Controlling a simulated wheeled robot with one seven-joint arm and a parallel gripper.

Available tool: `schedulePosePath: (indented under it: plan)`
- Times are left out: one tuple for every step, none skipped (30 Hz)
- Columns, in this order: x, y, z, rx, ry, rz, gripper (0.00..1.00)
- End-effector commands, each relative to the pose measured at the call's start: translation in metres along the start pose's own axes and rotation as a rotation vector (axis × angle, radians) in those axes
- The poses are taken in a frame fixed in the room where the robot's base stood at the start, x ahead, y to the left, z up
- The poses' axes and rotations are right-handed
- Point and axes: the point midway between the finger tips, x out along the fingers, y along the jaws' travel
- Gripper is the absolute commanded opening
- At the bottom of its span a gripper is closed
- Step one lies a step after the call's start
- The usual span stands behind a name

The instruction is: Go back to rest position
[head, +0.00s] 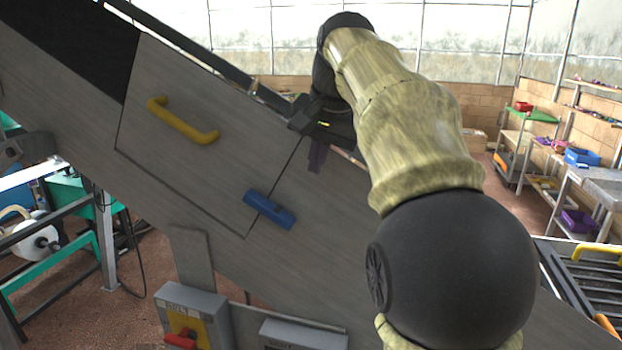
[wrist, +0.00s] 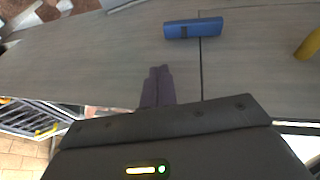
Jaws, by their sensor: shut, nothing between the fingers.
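My gripper (head: 317,158) hangs in front of the sloped grey machine side, near its upper edge. Its dark purple fingers are together and empty, and they also show in the wrist view (wrist: 157,86). The machine side carries a panel door (head: 165,140) with a yellow handle (head: 183,121). A blue latch (head: 270,210) lies across the door's seam, below and left of my gripper. In the wrist view the blue latch (wrist: 193,28) is apart from the fingers. The yellow handle (wrist: 309,43) shows at the right edge there.
Below the slope stands a grey box (head: 195,312) marked "BELT" with a red switch (head: 180,341), beside a second grey box (head: 302,335). A slatted rack (head: 585,275) is at the lower right. Shelves with coloured trays (head: 583,157) stand far right.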

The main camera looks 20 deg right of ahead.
Motion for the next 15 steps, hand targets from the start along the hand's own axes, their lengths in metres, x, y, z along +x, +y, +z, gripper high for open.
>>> schedulePosePath:
  plan:
    - [-0.0044,0.0004,-0.0002,0.000,0.000,0.000,0.00]
    - [-0.0064,0.0004,0.0000,0.000,0.000,0.000,0.00]
    - [-0.0082,0.0005,0.0000,0.000,0.000,0.000,0.00]
    - [-0.0090,0.0006,0.0001,0.000,0.000,0.000,0.00]
    - [-0.0094,0.0006,0.0002,0.000,0.000,0.000,0.00]
    - [-0.0096,0.0006,0.0003,0.000,-0.001,0.000,0.00]
    - [-0.0096,0.0006,0.0004,0.000,-0.001,0.000,0.00]
    - [-0.0096,0.0006,0.0004,0.000,-0.001,0.000,0.00]
    - [-0.0095,0.0006,0.0004,0.000,-0.001,0.000,0.00]
    - [-0.0095,0.0006,0.0003,0.000,-0.001,0.000,0.00]
    - [-0.0094,0.0006,0.0003,0.000,-0.001,0.000,0.00]
    - [-0.0094,0.0006,0.0003,0.000,-0.001,0.000,0.00]
    - [-0.0094,0.0006,0.0003,0.000,-0.001,0.000,0.00]
    - [-0.0094,0.0006,0.0003,0.000,-0.001,0.000,0.00]
    - [-0.0093,0.0006,0.0003,0.000,-0.001,0.000,0.00]
